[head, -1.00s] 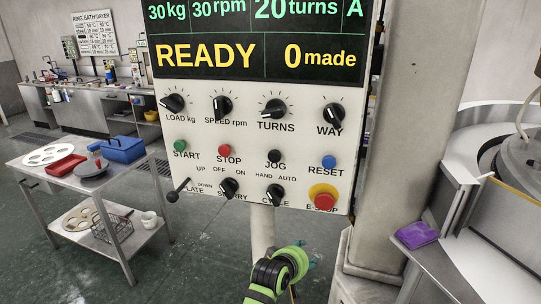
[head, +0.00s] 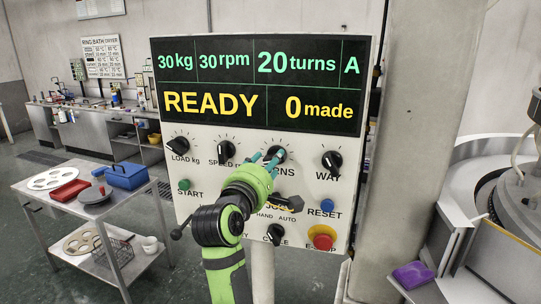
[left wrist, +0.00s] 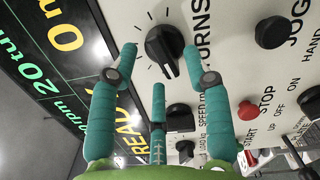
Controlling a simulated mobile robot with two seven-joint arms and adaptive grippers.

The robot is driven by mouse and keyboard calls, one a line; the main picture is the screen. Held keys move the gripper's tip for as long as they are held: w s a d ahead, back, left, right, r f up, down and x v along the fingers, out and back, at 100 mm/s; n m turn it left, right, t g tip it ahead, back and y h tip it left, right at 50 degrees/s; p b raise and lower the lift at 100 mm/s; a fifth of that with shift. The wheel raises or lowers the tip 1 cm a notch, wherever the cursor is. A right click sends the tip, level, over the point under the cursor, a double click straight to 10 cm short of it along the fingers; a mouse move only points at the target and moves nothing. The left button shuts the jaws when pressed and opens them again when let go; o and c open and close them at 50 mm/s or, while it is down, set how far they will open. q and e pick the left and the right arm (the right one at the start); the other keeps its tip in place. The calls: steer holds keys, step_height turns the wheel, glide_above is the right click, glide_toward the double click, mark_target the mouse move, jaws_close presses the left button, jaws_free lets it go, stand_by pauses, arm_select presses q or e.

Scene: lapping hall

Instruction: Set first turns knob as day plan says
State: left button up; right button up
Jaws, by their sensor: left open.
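The black TURNS knob (head: 277,152) is on the white control panel (head: 345,205), its label partly hidden by my gripper. The panel's display (head: 262,84) reads 30 kg, 30 rpm, 20 turns, A, READY and 0 made. My left gripper (head: 266,160) is open in front of the knob. In the left wrist view, teal fingertips (left wrist: 160,55) stand on either side of the knob (left wrist: 164,46), with a third finger below it. I cannot tell whether they touch it. No day plan is readable. My right gripper is not in view.
LOAD (head: 178,144), SPEED (head: 226,150) and WAY (head: 332,161) knobs flank the TURNS knob. Below are the blue RESET (head: 328,206) and red E-STOP (head: 322,240) buttons. A steel cart (head: 58,207) stands left, and a concrete pillar (head: 415,130) right.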

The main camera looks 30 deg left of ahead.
arm_select(q)
steer(key=shift+w+a, duration=0.15)
steer(key=shift+w, duration=0.55)
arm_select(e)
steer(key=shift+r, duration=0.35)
arm_select(q)
jaws_close()
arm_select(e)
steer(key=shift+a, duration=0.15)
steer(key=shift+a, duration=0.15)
